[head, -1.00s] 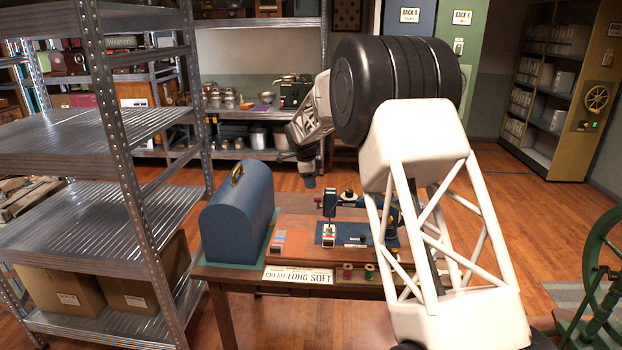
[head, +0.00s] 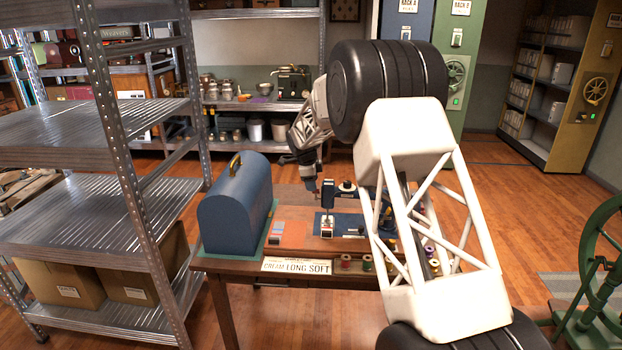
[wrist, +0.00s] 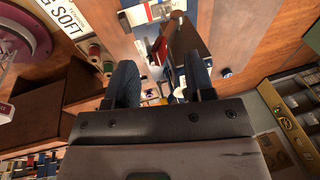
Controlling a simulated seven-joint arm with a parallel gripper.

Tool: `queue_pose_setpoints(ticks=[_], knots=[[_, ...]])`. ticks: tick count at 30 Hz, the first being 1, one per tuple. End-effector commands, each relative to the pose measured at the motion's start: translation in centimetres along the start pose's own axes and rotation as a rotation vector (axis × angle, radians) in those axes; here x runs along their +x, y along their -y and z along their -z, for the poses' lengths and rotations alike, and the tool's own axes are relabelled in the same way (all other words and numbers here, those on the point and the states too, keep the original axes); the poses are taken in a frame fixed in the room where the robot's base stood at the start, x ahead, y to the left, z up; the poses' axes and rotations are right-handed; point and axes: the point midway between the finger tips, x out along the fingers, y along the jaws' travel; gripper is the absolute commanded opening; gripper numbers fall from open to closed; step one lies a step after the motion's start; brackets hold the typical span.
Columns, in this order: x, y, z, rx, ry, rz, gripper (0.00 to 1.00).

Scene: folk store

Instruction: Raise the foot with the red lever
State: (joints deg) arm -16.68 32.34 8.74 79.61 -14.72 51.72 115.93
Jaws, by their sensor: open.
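A small dark blue sewing machine (head: 328,196) stands on the wooden table, partly hidden behind my arm. My gripper (head: 313,188) hangs just behind and left of its head, pointing down. In the wrist view my gripper (wrist: 158,78) has two dark fingers apart, with no object held between them. A small red part (wrist: 157,49), which looks like the red lever, shows beyond the fingertips, near the machine's metal parts. I cannot tell whether a finger touches it. The presser foot's height is too small to tell.
A blue domed case (head: 236,212) stands left of the machine. A "CREAM LONG SOFT" sign (head: 297,267) and thread spools (head: 345,261) line the table's front edge. A metal shelf (head: 75,230) stands at left, and a green wheel (head: 603,255) at right.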

Motion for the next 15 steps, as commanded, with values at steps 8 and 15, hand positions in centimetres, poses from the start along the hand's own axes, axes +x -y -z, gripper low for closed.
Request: queue_pose_setpoints(ticks=[8,15], knots=[[1.6,0.0,0.0,0.000,0.000,-0.001,0.49],[2.4,0.0,0.0,0.000,0.000,0.000,0.49]])
